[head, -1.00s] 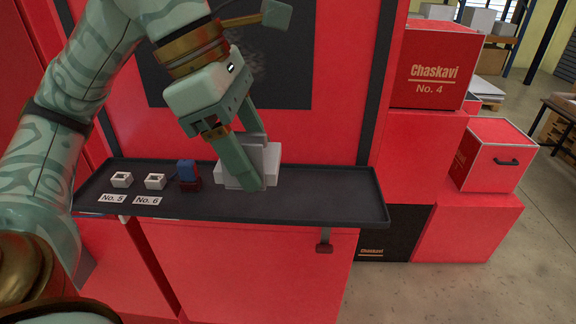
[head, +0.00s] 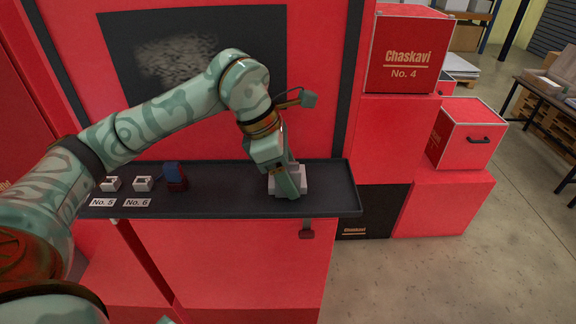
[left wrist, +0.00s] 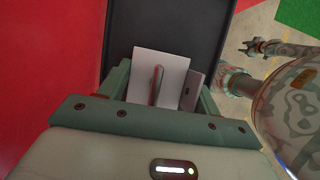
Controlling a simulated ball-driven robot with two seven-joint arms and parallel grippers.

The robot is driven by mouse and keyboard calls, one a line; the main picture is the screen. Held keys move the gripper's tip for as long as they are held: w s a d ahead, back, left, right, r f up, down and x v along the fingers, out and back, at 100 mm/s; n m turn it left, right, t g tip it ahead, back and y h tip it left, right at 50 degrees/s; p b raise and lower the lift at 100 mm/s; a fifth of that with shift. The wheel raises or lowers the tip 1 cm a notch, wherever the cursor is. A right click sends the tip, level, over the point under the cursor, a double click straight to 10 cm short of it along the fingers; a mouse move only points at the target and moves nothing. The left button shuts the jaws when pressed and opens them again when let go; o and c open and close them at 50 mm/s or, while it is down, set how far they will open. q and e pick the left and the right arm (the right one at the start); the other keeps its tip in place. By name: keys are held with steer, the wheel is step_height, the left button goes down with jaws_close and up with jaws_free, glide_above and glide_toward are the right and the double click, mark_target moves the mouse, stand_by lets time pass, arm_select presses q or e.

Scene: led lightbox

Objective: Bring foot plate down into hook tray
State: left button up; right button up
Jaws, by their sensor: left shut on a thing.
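My left gripper (head: 292,188) points down over the right part of the dark hook tray (head: 335,196). It is shut on a pale grey foot plate (head: 302,180), partly hidden behind the fingers. The plate is low at the tray, inside its rim; I cannot tell whether it touches the tray floor. In the left wrist view the foot plate (left wrist: 171,66) shows as a white square with an upright metal piece between the fingers, above the dark tray (left wrist: 190,20). My right gripper (left wrist: 262,47) seems to show small at the upper right there; its jaw state is unclear.
Two small white blocks (head: 143,184) stand at the tray's left, above labels No. 5 and No. 6. A blue and dark red block (head: 175,177) stands beside them. The red panel (head: 310,80) rises behind the tray. Red Chaskavi boxes (head: 408,55) stand at the right.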

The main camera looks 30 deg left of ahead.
arm_select(q)
steer(key=shift+f, duration=0.15)
steer(key=shift+f, duration=0.2)
steer(key=o, duration=1.2)
steer(key=shift+o, duration=0.2)
steer(key=b+v, duration=0.1)
steer(key=v, duration=1.1)
steer(key=shift+r, duration=0.25)
steer(key=shift+s+d, duration=0.1)
